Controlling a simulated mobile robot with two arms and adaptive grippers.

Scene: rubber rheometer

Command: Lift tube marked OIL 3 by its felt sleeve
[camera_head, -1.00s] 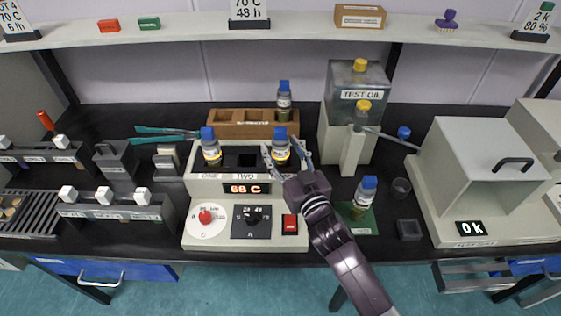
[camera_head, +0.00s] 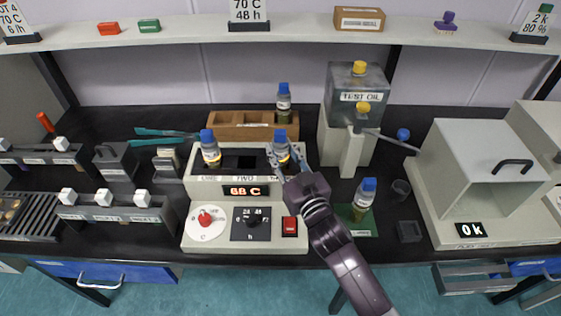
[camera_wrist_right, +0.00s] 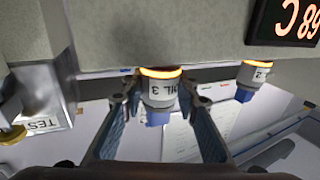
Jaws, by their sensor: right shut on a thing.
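The tube marked OIL 3 (camera_wrist_right: 160,90) has a blue cap and a pale band with its lettering, with an orange ring beside the block. In the head view this tube (camera_head: 281,143) stands upright in the right-hand hole of the heating block (camera_head: 202,189). My right gripper (camera_head: 284,158) is around it from the front, with one finger on each side. In the wrist view my right gripper (camera_wrist_right: 163,105) is shut on the tube at the pale band. The tube's lower part is hidden in the block. My left gripper is not in view.
Another blue-capped tube (camera_head: 210,148) stands in the block's left hole, close by. A wooden rack (camera_head: 228,125) with one tube is behind. The TEST OIL tank (camera_head: 357,84) and its lever stand to the right. A tube stands on a green mat (camera_head: 365,228) at front right.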

